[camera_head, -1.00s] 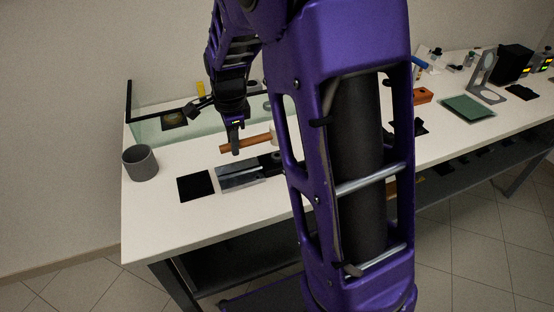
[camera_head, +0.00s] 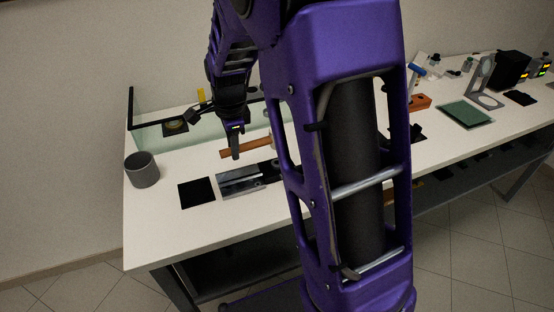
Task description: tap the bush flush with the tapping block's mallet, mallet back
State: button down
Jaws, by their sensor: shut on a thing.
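My gripper (camera_head: 236,156) is shut on the wooden handle (camera_head: 258,147) of the mallet. The handle lies roughly level, running left to right above the far side of the tapping block. The tapping block (camera_head: 241,183) is a grey metal piece on the white bench. A dark part (camera_head: 266,171) with a small round feature adjoins its right end, and my arm cuts off the view there. I cannot make out the bush or whether it stands proud.
A grey cup (camera_head: 142,171) and a black mat (camera_head: 197,193) are left of the block. A glass-walled area (camera_head: 160,140) with a black rail is behind. An orange block (camera_head: 420,102) and a green mat (camera_head: 466,114) are at right. Bare bench lies in front.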

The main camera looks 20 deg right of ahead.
dwell(0.3)
notch_tip(320, 180, up, 6)
jog(key=p, duration=0.3)
jog(key=shift+f, duration=0.1)
jog(key=shift+d, duration=0.1)
